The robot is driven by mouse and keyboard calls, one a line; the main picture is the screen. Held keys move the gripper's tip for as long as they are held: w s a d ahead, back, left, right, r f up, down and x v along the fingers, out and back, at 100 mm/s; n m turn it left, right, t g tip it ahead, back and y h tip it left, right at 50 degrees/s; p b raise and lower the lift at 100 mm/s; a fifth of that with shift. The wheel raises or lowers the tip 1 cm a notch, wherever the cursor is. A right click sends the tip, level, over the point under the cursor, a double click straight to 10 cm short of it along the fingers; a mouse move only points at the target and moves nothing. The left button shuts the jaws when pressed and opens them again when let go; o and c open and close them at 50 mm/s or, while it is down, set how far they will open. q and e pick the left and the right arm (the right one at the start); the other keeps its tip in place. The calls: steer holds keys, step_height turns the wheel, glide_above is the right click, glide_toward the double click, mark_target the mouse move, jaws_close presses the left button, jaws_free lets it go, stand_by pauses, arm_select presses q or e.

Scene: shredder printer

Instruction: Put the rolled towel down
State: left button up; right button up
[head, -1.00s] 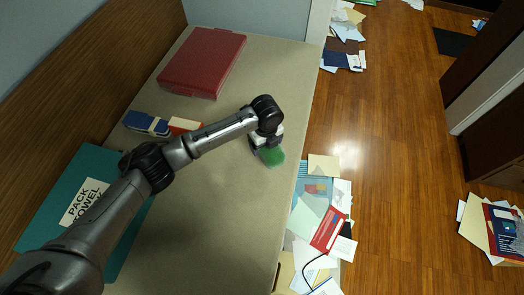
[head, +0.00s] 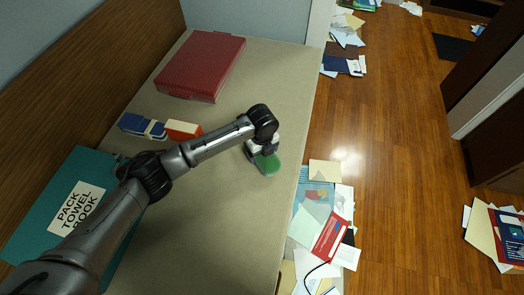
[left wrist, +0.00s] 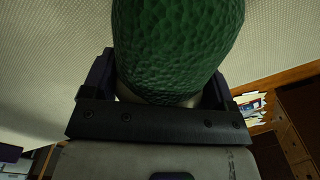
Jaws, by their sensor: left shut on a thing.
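The rolled towel (head: 267,164) is green and shows at the end of my left arm, over the right part of the beige desk (head: 215,215). In the left wrist view the towel (left wrist: 178,45) is large, with a dimpled surface, and sits between the jaws. My left gripper (head: 262,150) is shut on it; its dark jaws also show in the left wrist view (left wrist: 160,88). I cannot tell whether the towel touches the desk. My right gripper is not in view.
A red case (head: 203,65) lies at the back of the desk. A blue-and-white item (head: 143,126) and an orange-and-white box (head: 183,129) lie at the left. A teal board reading "PACK TOWEL BOOK" (head: 45,210) is partly behind my arm. Papers (head: 325,225) litter the floor.

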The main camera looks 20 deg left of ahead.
arm_select(q)
steer(key=shift+f, duration=0.15)
steer(key=o, duration=0.9)
step_height(320, 180, up, 11)
steer(key=p, duration=0.5)
steer(key=shift+f, duration=0.1)
steer(key=shift+r+p, duration=0.5)
steer(key=shift+r, duration=0.25)
